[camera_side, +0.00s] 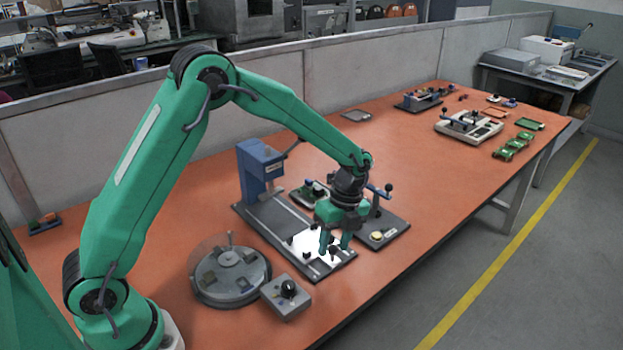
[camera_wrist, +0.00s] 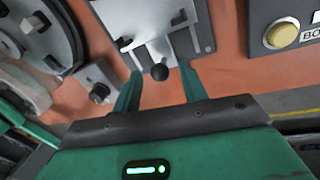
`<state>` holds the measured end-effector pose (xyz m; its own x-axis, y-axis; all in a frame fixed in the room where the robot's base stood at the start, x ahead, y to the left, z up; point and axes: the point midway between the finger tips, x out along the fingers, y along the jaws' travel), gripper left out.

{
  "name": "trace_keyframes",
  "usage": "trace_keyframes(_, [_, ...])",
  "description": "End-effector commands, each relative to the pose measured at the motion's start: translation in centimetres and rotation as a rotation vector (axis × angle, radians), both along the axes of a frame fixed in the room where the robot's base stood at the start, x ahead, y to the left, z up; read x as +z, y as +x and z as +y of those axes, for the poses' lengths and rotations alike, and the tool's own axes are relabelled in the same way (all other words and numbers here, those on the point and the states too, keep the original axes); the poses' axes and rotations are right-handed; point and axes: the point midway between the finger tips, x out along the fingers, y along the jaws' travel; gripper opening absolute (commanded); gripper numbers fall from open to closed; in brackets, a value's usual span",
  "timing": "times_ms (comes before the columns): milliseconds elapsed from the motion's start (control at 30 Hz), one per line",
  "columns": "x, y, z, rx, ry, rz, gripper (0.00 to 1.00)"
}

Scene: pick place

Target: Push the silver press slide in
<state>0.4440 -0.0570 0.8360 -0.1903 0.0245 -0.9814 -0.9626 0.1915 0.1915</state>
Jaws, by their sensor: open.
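The silver press slide (camera_side: 311,242) is a bright plate lying on the grey press base (camera_side: 268,228), towards its front end. It also shows at the top of the wrist view (camera_wrist: 150,22), with a dark round knob (camera_wrist: 159,72) at its near end. My gripper (camera_side: 334,246) is open and points down over the slide's front end. In the wrist view my gripper (camera_wrist: 160,84) has one finger on each side of the knob, with visible gaps. The fingers look empty. I cannot tell how far down they reach beside the knob.
The blue press column (camera_side: 259,170) stands at the base's back end. A round grey fixture (camera_side: 230,275) and a small knob box (camera_side: 287,297) are at the left. A grey panel with a yellow button (camera_side: 377,237) is at the right. The table's front edge is close.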

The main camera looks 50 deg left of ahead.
Motion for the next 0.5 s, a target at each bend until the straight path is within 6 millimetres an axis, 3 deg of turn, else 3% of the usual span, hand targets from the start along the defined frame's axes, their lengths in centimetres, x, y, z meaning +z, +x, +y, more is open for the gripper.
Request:
trace_keyframes(267, [-0.1,-0.02,0.0,0.0,0.0,0.0,0.43])
trace_keyframes(400, [-0.09,-0.01,0.0,0.0,0.0,0.0,0.15])
trace_keyframes(500, [-0.08,-0.01,0.0,0.0,0.0,-0.001,0.0])
